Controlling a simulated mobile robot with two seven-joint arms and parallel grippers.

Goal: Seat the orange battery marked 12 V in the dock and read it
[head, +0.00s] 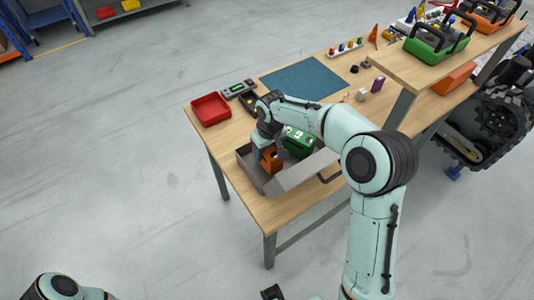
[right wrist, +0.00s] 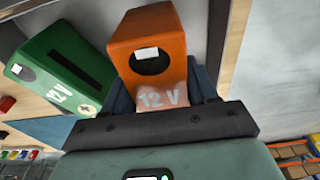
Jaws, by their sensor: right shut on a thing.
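The orange battery (head: 270,159), marked 12 V, is in my right gripper (head: 266,146), over the grey bin (head: 243,157). In the right wrist view the orange battery (right wrist: 148,40) sits between the two dark fingers of my right gripper (right wrist: 163,92), its 12 V mark towards me. I cannot tell whether it touches the bin floor. A small device with a green display (head: 238,89) lies on the bench behind the bin; a dark unit beside it is partly hidden by my arm, and I cannot tell which is the dock.
A green battery (head: 299,142), also marked 12 V in the right wrist view (right wrist: 58,75), stands in the bin beside the orange one. A red tray (head: 211,109) is at the bench's left edge. A blue mat (head: 302,79) leaves clear room. A raised shelf (head: 400,72) is at right.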

